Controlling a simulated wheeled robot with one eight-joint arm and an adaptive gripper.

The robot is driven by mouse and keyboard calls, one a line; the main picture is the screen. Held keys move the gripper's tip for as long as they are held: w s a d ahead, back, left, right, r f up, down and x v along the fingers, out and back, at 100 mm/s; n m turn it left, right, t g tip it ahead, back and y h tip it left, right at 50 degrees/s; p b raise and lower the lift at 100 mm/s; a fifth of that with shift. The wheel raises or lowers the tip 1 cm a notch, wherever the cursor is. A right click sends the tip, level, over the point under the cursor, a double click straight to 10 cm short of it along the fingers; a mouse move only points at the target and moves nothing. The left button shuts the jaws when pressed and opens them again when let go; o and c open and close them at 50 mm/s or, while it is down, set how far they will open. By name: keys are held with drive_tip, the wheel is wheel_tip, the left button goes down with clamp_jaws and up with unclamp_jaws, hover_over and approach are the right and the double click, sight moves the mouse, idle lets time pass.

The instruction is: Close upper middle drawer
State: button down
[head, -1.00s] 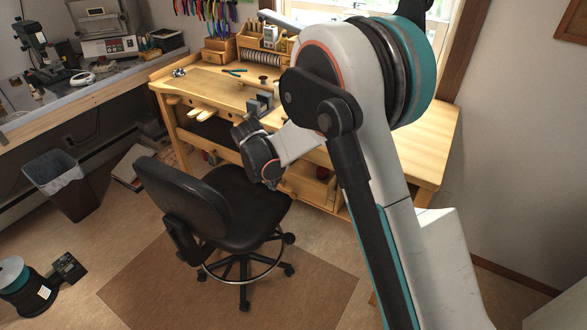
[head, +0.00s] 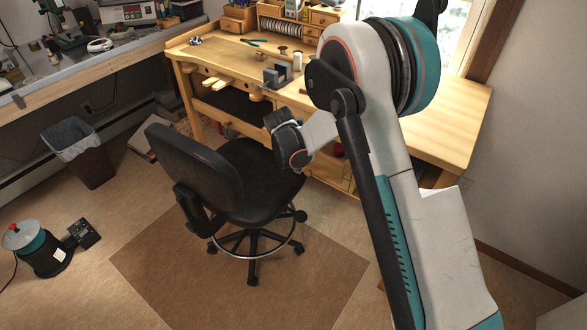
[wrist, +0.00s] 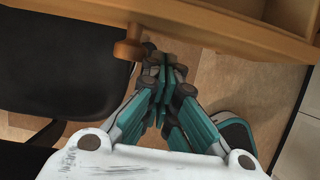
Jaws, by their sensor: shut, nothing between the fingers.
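In the wrist view a wooden drawer front with a round wooden knob (wrist: 133,46) crosses the top of the picture, and an open-topped wooden compartment shows behind it at the upper right. I cannot tell for certain which drawer this is. My gripper (wrist: 163,75) has its teal fingers together and empty, just right of the knob and close to the drawer's front edge; contact is unclear. In the head view my wrist (head: 288,140) is in front of the wooden workbench (head: 440,130), and my arm hides most of its drawers.
A black swivel chair (head: 195,165) stands close left of my wrist, on a brown floor mat (head: 250,290); its seat also shows in the wrist view (wrist: 60,70). A waste bin (head: 80,155) and a spool-like device (head: 42,250) stand at the left. Floor between them is clear.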

drive_tip(key=shift+w+d, duration=0.45)
drive_tip(key=shift+w, duration=0.15)
drive_tip(key=w+d, duration=0.1)
drive_tip(key=w, duration=0.1)
drive_tip(key=w+d, duration=0.2)
drive_tip(key=shift+r, duration=0.1)
drive_tip(key=shift+s, duration=0.1)
